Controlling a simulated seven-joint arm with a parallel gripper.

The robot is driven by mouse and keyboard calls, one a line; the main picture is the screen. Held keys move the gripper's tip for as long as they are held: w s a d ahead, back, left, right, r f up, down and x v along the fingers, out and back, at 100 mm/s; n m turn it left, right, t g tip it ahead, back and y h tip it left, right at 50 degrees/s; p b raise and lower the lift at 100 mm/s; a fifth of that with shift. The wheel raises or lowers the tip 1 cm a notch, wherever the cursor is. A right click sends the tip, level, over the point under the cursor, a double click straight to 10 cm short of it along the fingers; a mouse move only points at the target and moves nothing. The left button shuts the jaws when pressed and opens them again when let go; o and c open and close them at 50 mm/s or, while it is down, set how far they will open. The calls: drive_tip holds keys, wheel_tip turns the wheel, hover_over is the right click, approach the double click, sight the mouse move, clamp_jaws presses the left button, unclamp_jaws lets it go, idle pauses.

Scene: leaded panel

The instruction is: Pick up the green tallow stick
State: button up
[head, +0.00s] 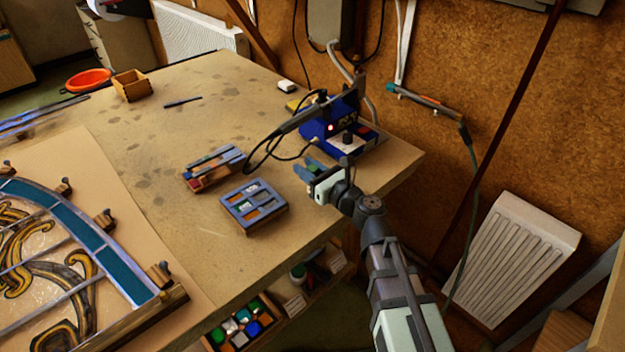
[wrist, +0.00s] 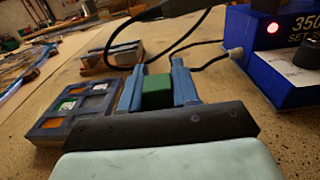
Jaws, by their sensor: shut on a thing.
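The green tallow stick (wrist: 158,92) shows in the wrist view as a green block between the two blue fingers of my gripper (wrist: 158,88). The fingers are shut on it, one on each side. In the head view my gripper (head: 312,170) is near the right side of the bench, between the blue soldering station and the grey compartment tray. The stick is mostly hidden there. I cannot tell from these views whether the stick touches the bench.
The blue soldering station (head: 343,133) stands behind my gripper, its black cable looping close by. A grey compartment tray (head: 268,222) and a box of coloured strips (head: 197,177) lie to the left. The leaded panel (head: 118,262) is further left. The middle of the bench is clear.

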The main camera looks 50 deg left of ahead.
clamp_jaws()
wheel_tip(320, 180, up, 10)
idle(0.8)
drive_tip(key=shift+o, duration=0.4)
unclamp_jaws()
clamp_jaws()
drive_tip(key=s+a, duration=0.4)
drive_tip(key=s, duration=0.3)
drive_tip(key=s+a, duration=0.4)
drive_tip(key=s, duration=0.3)
drive_tip(key=shift+s+r, duration=0.25)
